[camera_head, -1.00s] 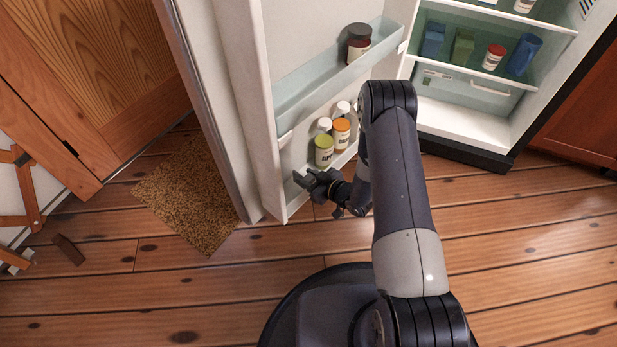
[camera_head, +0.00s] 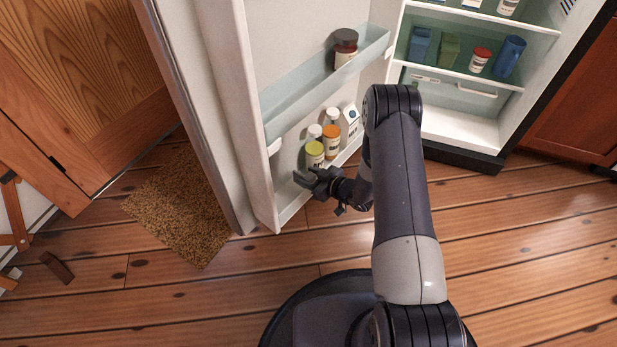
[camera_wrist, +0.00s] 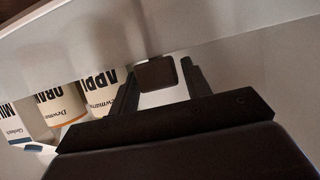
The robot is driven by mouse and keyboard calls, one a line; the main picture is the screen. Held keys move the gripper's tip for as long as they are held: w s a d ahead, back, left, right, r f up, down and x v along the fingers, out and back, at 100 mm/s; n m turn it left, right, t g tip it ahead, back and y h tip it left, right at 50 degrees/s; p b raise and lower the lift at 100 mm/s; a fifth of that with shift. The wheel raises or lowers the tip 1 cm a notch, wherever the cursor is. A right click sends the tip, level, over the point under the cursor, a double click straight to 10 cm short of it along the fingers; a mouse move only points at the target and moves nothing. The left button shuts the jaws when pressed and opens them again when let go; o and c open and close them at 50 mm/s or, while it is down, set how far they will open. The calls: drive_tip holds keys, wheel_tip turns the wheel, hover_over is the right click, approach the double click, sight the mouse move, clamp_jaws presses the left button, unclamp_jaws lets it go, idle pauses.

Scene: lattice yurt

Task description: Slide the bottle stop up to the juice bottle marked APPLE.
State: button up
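The bottle stop (camera_wrist: 157,73) is a small dark block at the shelf's front lip, between my gripper's fingertips. It nearly fills the space between them, and my gripper (camera_wrist: 161,75) looks shut on it. The left finger is between stop and bottle and hides part of the gap. In the head view my gripper (camera_head: 304,179) is at the shelf's near end; the stop cannot be made out there.
The upper door shelf (camera_head: 310,88) holds a dark-lidded jar (camera_head: 345,48). The door's outer edge (camera_head: 262,190) is close to my gripper. Wooden floor is clear in front.

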drive_tip(key=shift+o, duration=0.9)
drive_tip(key=p+v, duration=0.3)
drive_tip(key=v, duration=0.7)
drive_tip(key=shift+s+d+r, duration=0.25)
drive_tip(key=shift+c, duration=0.2)
